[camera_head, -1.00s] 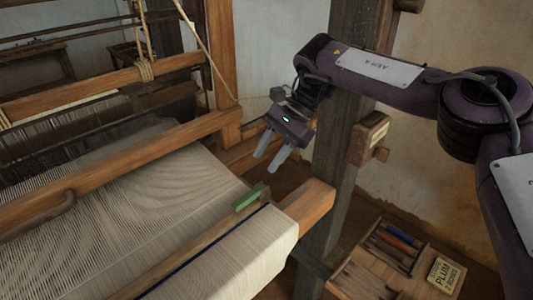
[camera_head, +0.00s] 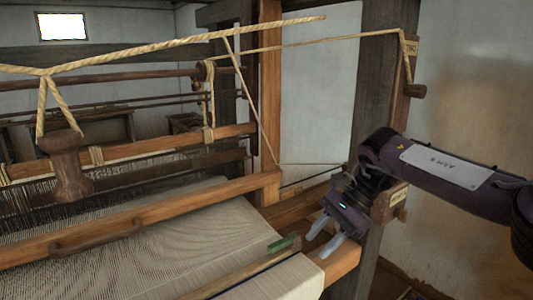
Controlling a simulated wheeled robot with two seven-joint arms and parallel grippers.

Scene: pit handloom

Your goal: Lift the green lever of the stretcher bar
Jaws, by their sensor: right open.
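The green lever (camera_head: 283,243) lies low along the wooden stretcher bar (camera_head: 243,276), near the bar's right end, across the pale woven cloth (camera_head: 185,243). My right gripper (camera_head: 332,240) is open and empty. It appears to the right of the lever in the picture, fingers pointing down and left, apart from it, near the wooden beam end. My left gripper is not in view.
A wooden loom beam (camera_head: 70,242) with a curved handle crosses the cloth behind the lever. Ropes (camera_head: 180,45) run across the top to a peg on the dark post (camera_head: 375,110). The post stands close behind my right gripper.

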